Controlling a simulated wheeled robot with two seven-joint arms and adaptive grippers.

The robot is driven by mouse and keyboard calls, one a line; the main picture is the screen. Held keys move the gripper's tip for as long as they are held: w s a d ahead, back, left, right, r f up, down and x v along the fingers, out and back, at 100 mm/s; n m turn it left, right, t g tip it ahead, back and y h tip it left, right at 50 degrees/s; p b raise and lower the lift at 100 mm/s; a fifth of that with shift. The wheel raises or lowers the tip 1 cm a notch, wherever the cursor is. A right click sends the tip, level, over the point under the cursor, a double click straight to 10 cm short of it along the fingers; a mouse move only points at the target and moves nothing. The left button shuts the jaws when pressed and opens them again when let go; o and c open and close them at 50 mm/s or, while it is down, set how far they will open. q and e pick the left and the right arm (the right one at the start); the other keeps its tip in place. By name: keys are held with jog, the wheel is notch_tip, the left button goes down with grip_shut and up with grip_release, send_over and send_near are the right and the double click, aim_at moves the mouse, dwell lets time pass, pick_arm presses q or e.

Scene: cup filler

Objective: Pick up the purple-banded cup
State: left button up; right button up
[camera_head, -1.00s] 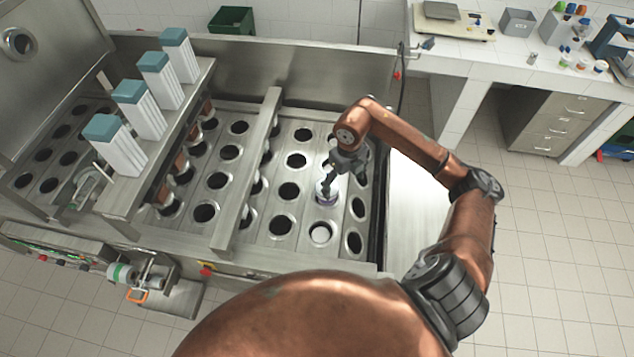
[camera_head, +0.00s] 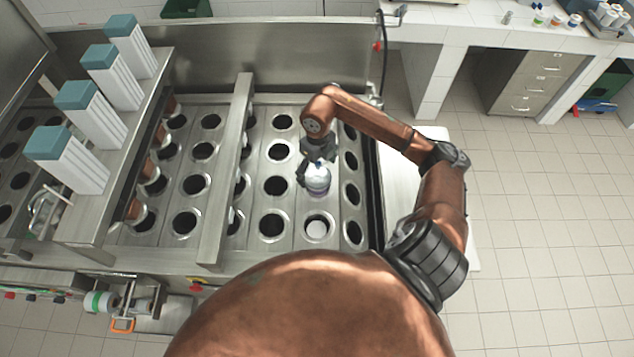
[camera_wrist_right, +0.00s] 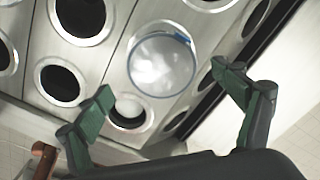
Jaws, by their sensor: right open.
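The purple-banded cup (camera_head: 316,180) is pale with a domed, clear-looking top, and stands out of the conveyor plate near its right side. In the right wrist view the cup (camera_wrist_right: 162,66) shows from above as a round, pale top with a blue edge. It hides the hole beneath it. My right gripper (camera_head: 314,166) is close by the cup at its upper side. In the right wrist view its fingers (camera_wrist_right: 162,84) are spread wide and empty, with the cup beyond and between them. Contact cannot be told. My left gripper is not in view.
A white cup (camera_head: 317,228) sits low in the hole in front. The metal plate (camera_head: 296,215) has rows of empty holes. A raised metal bar (camera_head: 226,165) runs left of the cup. White dispensers with teal tops (camera_head: 74,165) stand further left.

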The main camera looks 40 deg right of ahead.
aim_at(318, 177)
jog(key=shift+d+f+p, duration=0.1)
jog(key=shift+f+p, duration=0.65)
jog(key=shift+f, duration=1.85)
jog(key=shift+w, duration=0.1)
jog(key=c, duration=1.5)
jog(key=shift+c, duration=0.5)
jog(key=shift+r, duration=0.2)
